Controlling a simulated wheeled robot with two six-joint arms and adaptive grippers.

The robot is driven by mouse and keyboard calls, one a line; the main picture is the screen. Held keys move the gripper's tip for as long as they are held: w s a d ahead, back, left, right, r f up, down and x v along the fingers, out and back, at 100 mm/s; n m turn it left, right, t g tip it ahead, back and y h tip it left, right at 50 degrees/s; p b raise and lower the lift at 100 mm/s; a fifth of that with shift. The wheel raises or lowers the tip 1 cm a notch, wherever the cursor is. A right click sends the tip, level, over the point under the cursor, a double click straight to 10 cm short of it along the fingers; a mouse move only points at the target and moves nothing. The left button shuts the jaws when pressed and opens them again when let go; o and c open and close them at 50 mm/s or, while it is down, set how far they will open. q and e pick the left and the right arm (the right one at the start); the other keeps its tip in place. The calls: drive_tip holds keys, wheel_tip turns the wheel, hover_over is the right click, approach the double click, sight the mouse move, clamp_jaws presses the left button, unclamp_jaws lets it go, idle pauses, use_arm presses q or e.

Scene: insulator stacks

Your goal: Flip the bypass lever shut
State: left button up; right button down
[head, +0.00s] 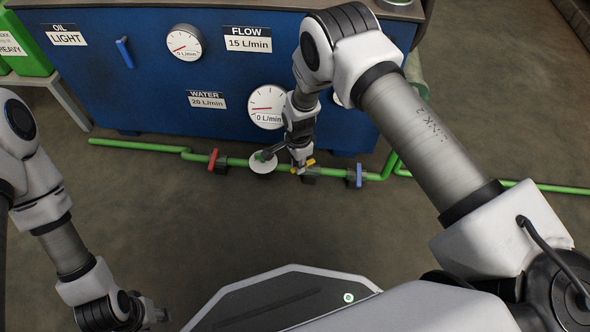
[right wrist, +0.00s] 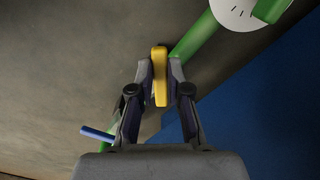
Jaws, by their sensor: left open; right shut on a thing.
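A green pipe (head: 240,163) runs low along the floor in front of the blue cabinet. It carries a red lever (head: 213,159), a yellow lever (head: 309,162) and a blue lever (head: 358,175). No label shows which one is the bypass lever. My right gripper (head: 301,167) is at the yellow lever. In the right wrist view its two fingers (right wrist: 160,80) are shut on the yellow lever (right wrist: 160,62), one on each side. The blue lever (right wrist: 98,133) shows at the lower left there. My left gripper (head: 158,314) is open and low at the lower left, far from the pipe.
A white disc (head: 259,169) with a green handle sits on the pipe between the red and yellow levers. The blue cabinet (head: 110,95) has a water gauge (head: 267,105) and a flow gauge (head: 184,43), both reading near 0 L/min. Floor before the pipe is clear.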

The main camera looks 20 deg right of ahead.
drive_tip(key=shift+w+m, duration=0.3)
drive_tip(key=shift+m, duration=0.5)
drive_tip(key=c, duration=1.1)
unclamp_jaws()
drive_tip(key=shift+f, duration=0.1)
wheel_tip(320, 180, up, 12)
drive_tip(key=shift+r, duration=0.1)
drive_tip(key=shift+c, duration=0.5)
